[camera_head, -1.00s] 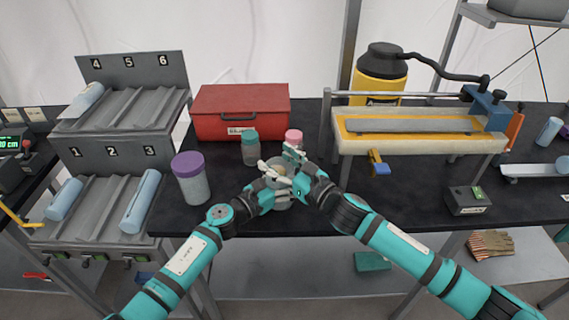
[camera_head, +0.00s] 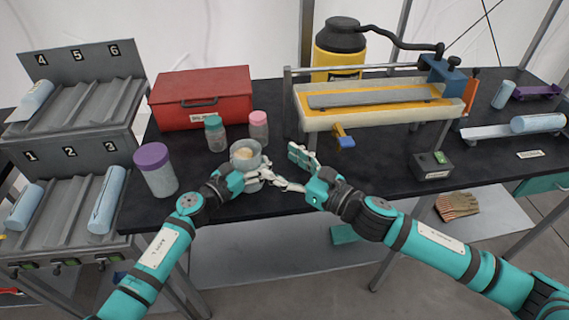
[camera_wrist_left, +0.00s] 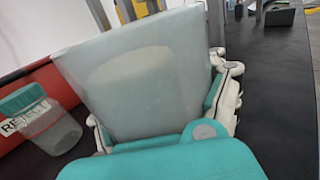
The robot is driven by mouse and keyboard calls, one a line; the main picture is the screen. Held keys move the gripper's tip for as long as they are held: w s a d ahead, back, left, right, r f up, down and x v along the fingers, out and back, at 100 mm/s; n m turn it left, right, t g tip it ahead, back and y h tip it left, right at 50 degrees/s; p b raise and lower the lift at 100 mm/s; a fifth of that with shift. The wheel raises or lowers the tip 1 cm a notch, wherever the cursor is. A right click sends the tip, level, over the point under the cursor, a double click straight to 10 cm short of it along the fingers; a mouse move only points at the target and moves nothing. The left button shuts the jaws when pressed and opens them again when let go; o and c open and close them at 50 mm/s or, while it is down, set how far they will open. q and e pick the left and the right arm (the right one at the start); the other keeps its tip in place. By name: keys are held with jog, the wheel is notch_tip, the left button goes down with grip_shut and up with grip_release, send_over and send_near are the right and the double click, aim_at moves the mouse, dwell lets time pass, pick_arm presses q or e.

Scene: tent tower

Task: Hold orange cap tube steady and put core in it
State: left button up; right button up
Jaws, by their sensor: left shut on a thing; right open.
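An open, capless translucent tube (camera_head: 246,147) stands on the black table. A pale beige core (camera_head: 245,155) is inside it; in the left wrist view the core shows as a blurred pale cylinder (camera_wrist_left: 130,75) through the tube wall (camera_wrist_left: 185,45). My left gripper (camera_head: 252,178) is shut on the tube low down, its fingers on both sides of it in the left wrist view (camera_wrist_left: 165,125). My right gripper (camera_head: 290,168) is open and empty just right of the tube. I cannot make out an orange cap.
Jars with purple (camera_head: 151,157), teal (camera_head: 212,121) and pink (camera_head: 259,117) caps stand nearby. A red box (camera_head: 200,95) is behind them. A numbered rack (camera_head: 72,150) with pale blue cylinders stands left. A cutting device (camera_head: 380,112) and a small dark box (camera_head: 432,166) are right.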

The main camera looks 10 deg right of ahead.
pick_arm(q)
jog(key=o, duration=1.5)
